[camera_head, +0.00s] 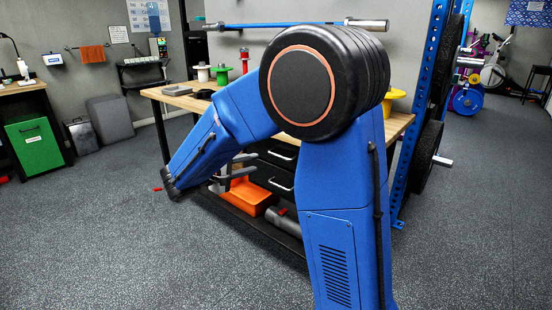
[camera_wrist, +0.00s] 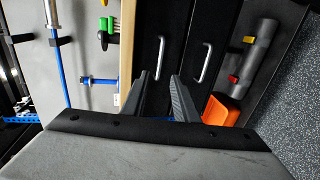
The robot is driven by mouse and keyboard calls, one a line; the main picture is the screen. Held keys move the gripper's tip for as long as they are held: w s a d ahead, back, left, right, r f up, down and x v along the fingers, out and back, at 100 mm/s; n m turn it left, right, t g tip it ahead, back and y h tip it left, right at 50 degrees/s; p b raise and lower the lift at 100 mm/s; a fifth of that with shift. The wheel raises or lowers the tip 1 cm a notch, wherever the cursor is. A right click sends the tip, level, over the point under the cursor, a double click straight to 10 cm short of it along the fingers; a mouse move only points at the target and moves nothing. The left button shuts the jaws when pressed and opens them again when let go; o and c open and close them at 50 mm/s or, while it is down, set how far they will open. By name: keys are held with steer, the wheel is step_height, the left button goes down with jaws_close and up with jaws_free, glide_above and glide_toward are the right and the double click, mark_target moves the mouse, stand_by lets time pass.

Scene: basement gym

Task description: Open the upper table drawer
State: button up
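The table (camera_head: 400,122) has a wooden top and two black drawers below it. The upper drawer (camera_wrist: 174,28) looks shut in the wrist view, which is turned sideways. Its silver handle (camera_wrist: 160,50) also shows in the head view (camera_head: 283,156). The lower drawer (camera_wrist: 222,25) has a similar handle (camera_wrist: 204,62). My gripper (camera_wrist: 158,76) is open and empty, its dark fingers pointing at the upper drawer. The handle lies between the lines of the two fingers, near their tips; I cannot tell the remaining gap. In the head view, my gripper (camera_head: 240,166) is partly hidden by my arm.
An orange bin (camera_head: 250,196) and a grey cylinder (camera_head: 286,220) lie low under the drawers. Colored spools, such as a green one (camera_head: 221,75), stand on the tabletop. A blue rack post (camera_head: 428,100) stands at the table's right. The floor in front is clear.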

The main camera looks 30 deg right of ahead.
steer(key=x, duration=1.4)
steer(key=shift+c, duration=0.7)
jaws_close()
